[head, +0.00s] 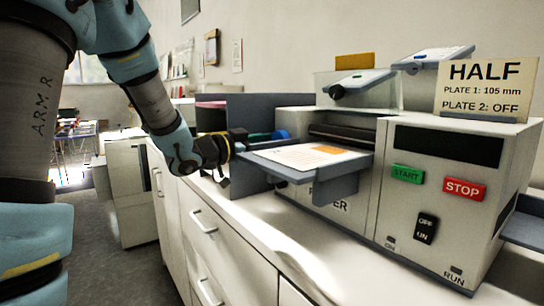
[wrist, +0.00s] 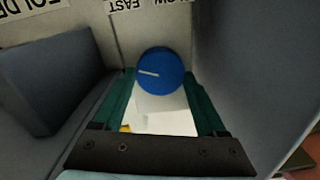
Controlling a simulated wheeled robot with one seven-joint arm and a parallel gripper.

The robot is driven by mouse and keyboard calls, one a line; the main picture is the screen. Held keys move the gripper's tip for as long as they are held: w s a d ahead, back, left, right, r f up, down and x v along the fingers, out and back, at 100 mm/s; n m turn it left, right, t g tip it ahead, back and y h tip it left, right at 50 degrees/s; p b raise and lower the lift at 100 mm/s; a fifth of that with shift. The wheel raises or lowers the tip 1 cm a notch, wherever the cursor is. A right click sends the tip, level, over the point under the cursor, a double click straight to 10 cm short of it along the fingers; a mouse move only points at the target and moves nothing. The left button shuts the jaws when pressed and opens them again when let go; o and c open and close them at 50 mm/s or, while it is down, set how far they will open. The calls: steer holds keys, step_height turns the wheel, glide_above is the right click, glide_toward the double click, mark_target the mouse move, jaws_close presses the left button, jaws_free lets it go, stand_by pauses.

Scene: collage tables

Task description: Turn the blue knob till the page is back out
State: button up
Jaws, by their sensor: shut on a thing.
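The blue knob (wrist: 161,72) sits on the machine's side, with a white line on its face running from the centre towards the left. My gripper (wrist: 160,77) is shut on it, one teal finger on each side. In the head view the knob (head: 281,134) shows at the tips of my gripper (head: 268,136), beside the folding machine (head: 340,222). The page (head: 308,157), white with an orange patch, lies on the grey tray (head: 338,187) at the machine's front. The page's far end is near the dark rollers; whether it is under them is unclear.
Grey panels (wrist: 45,80) stand on both sides of my gripper, leaving a narrow space. The green START button (head: 407,174), red STOP button (head: 464,189) and black switch (head: 426,228) are at the right, below the HALF sign (head: 487,87). The counter front (head: 285,225) is clear.

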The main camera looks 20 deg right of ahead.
steer(key=m+b, duration=0.9)
steer(key=b, duration=0.3)
steer(key=shift+s+f, duration=0.1)
steer(key=shift+f, duration=0.05)
steer(key=shift+m, duration=0.3)
steer(key=o, duration=1.1)
steer(key=s+a+b, duration=0.1)
steer(key=s+a, duration=0.1)
steer(key=a, duration=0.8)
steer(key=shift+a, duration=0.3)
